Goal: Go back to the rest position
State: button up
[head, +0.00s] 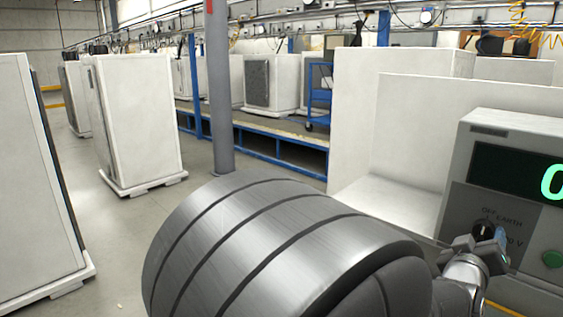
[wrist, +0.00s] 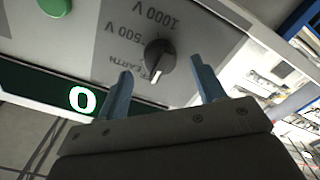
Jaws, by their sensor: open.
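My gripper (wrist: 160,66) is open in the wrist view, its two bluish fingers apart on either side of the dark rotary knob (wrist: 160,57). Nothing shows between the fingers except the knob beyond them; contact cannot be told. The knob's white mark points down in that view, near the partly covered EARTH lettering. The station's display (head: 520,172) shows a green 0.
A green button (head: 552,259) sits right of the knob, and also shows in the wrist view (wrist: 55,7). White panels (head: 440,120) stand behind the station. A grey post (head: 220,90) and white cabinets (head: 140,120) stand on the left, with open floor between them.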

jog(key=shift+x, duration=1.05)
jog(key=v, duration=1.7)
jog(key=x, duration=1.7)
jog(key=shift+w+d, duration=0.1)
jog(key=shift+w, duration=0.05)
jog(key=shift+w+d, duration=0.1)
jog(key=shift+d, duration=0.05)
jog(key=shift+m, duration=0.6)
jog(key=m, duration=0.3)
jog(key=shift+m, duration=2.4)
